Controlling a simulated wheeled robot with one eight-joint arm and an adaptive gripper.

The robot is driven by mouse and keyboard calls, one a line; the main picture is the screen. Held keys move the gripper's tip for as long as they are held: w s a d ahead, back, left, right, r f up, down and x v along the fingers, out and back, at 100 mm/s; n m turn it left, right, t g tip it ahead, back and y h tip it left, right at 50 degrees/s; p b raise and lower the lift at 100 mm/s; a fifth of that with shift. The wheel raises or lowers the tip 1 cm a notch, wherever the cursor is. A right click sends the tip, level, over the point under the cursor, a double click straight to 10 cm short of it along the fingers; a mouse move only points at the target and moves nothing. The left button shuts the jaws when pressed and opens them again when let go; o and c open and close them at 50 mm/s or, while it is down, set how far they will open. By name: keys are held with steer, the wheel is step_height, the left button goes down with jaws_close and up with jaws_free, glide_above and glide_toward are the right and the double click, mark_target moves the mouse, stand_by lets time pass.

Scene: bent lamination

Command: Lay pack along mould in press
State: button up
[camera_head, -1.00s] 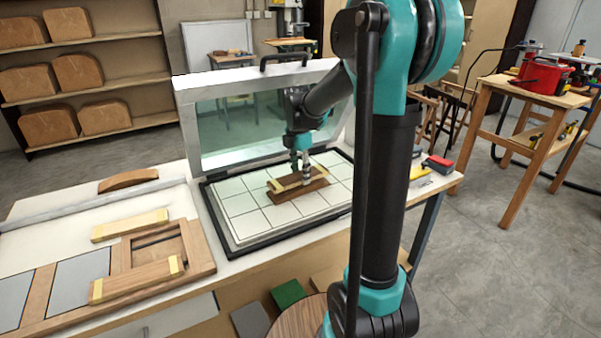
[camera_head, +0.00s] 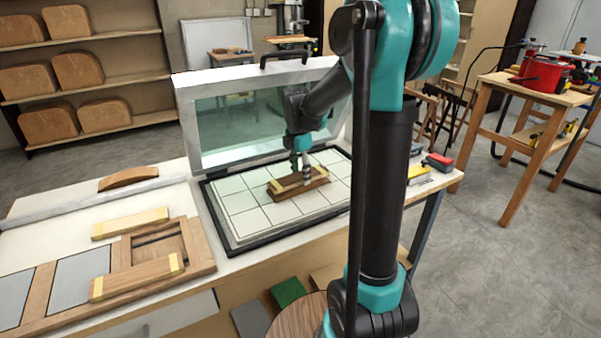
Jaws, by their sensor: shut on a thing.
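The press (camera_head: 236,232) lies on the bench with its framed lid (camera_head: 196,127) raised at the back. Its bed is a pale gridded surface. A dark brown wooden mould (camera_head: 318,191) lies on the bed, right of its centre. A pack with pale yellowish ends (camera_head: 278,187) is at the mould, low over or on its top; I cannot tell whether it touches. My gripper (camera_head: 301,178) points down and is shut on the pack near its middle. The fingers hide part of the pack and mould.
A wooden frame (camera_head: 205,248) and pale-ended wooden strips (camera_head: 130,223) lie on the bench left of the press. A curved wooden piece (camera_head: 128,178) sits behind them. Small coloured items (camera_head: 438,162) lie right of the press. The raised lid stands close behind my arm.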

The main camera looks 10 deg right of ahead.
steer(key=o, duration=1.3)
